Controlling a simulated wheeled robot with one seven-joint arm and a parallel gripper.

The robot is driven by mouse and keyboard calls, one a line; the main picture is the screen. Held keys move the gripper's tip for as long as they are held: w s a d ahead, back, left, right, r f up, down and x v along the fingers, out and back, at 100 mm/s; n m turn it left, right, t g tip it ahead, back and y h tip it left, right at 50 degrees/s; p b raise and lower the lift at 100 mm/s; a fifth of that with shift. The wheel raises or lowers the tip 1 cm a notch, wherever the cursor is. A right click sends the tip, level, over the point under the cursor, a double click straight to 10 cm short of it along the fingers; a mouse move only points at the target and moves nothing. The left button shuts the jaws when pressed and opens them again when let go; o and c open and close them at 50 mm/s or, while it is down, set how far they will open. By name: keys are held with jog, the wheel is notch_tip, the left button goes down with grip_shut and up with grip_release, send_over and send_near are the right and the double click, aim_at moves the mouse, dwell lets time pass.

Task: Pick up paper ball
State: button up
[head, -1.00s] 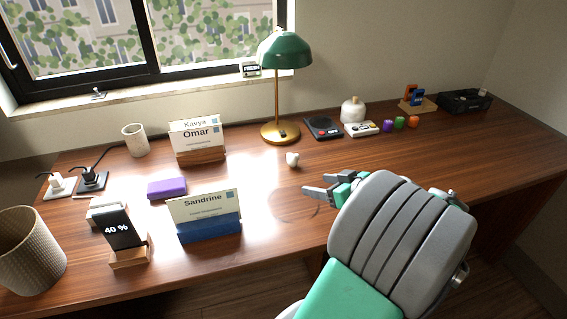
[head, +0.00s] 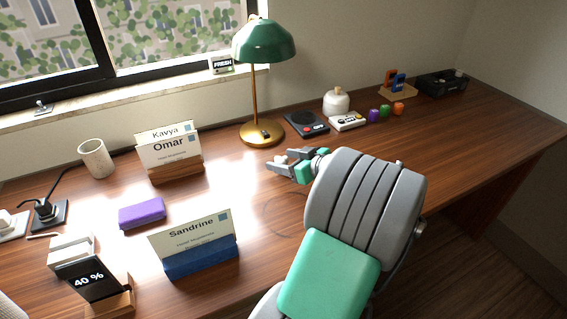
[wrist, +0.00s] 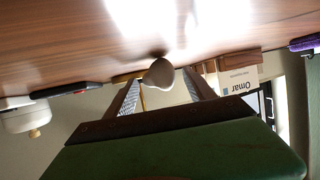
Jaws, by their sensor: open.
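The paper ball (wrist: 160,74) is a small whitish lump on the desk. In the wrist view it shows between the tips of my open gripper (wrist: 160,88). In the head view the ball (head: 281,160) is a small pale patch, partly hidden by my gripper (head: 283,167), whose fingers point left around it. A gap seems to show beside the ball, but I cannot tell whether a finger touches it.
The green lamp (head: 263,42) stands just behind the ball. A black device (head: 306,124) lies to its right. The Omar name card (head: 170,150) and Sandrine name card (head: 190,240) stand to the left, with a purple block (head: 142,213). Desk in front is clear.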

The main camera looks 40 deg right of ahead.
jog(key=shift+w+f, duration=0.3)
jog(key=shift+w, duration=0.2)
jog(key=shift+c, duration=0.3)
grip_shut()
